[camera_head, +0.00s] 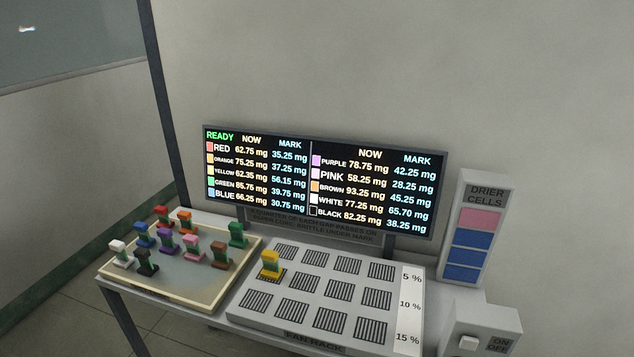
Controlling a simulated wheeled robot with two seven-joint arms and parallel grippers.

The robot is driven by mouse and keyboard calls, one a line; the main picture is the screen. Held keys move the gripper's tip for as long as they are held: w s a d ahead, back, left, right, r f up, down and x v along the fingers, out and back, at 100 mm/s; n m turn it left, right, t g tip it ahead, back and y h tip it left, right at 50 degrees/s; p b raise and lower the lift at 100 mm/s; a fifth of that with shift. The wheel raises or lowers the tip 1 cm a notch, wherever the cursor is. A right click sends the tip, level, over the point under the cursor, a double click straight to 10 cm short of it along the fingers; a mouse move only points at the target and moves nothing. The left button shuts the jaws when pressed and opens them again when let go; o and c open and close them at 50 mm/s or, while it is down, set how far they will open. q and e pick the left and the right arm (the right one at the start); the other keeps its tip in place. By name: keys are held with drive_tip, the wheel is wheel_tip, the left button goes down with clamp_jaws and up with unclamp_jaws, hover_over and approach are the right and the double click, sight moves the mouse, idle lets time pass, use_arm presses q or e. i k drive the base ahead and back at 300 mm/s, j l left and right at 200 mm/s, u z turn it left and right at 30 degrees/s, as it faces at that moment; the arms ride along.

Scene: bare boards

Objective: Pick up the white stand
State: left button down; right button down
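The white stand (119,253) is at the left end of the tray (174,293), among several coloured stands. It has a white top with a greenish part below it. The black stand (147,262) is just to its right, and the blue stand (143,234) is behind it. The white stand looks upright. Neither of my grippers shows in the head view.
Behind stands a display screen (322,181). At right are a drier cells panel (478,230) and a switch box (482,329).

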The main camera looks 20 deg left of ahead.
sight(122, 260)
drive_tip(key=u, duration=1.85)
